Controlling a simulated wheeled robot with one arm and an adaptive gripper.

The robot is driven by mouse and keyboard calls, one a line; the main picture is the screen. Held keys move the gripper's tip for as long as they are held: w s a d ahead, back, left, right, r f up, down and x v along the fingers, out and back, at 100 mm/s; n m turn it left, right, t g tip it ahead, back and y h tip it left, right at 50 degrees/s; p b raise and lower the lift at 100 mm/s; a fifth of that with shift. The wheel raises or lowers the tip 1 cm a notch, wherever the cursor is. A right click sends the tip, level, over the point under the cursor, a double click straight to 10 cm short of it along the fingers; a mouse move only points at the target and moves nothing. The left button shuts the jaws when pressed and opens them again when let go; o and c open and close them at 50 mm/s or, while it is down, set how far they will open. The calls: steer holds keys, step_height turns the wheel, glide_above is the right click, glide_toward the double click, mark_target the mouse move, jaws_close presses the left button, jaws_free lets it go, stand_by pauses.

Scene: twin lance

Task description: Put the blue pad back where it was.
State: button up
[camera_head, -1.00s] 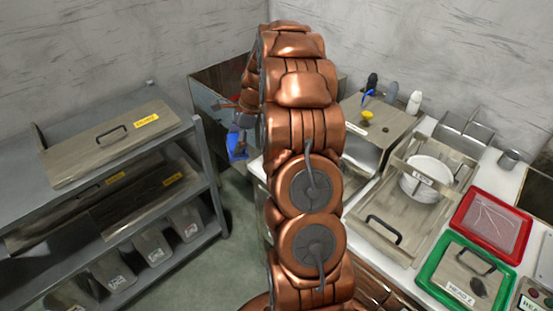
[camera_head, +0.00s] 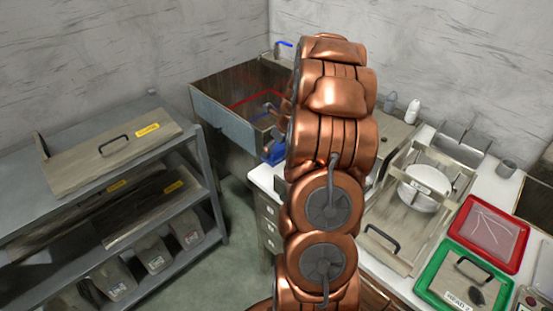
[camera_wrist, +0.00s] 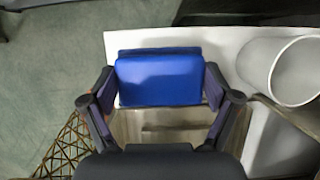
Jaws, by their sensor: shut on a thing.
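The blue pad (camera_wrist: 160,80) is a rounded blue block held between the two fingers of my gripper (camera_wrist: 160,92) in the wrist view. The fingers press on its left and right sides. Behind it in that view lie a white counter surface and a greenish floor. In the head view the blue pad (camera_head: 273,151) shows partly, left of my copper arm, near the sink's front right corner and the counter's edge. My arm hides most of my gripper there.
A sink (camera_head: 225,115) stands at the back. A shelf unit (camera_head: 205,165) with bins is at left. The white counter (camera_head: 262,178) holds a white bowl (camera_head: 418,190), a red tray (camera_head: 457,228) and a green tray (camera_head: 425,285). A white cylinder (camera_wrist: 285,75) is close right of the pad.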

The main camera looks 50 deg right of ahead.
mark_target(276, 159)
steer(key=shift+f+p, duration=0.55)
steer(key=shift+f, duration=2.15)
steer(key=shift+f, duration=0.1)
steer(key=o, duration=0.9)
steer(key=shift+c, duration=0.2)
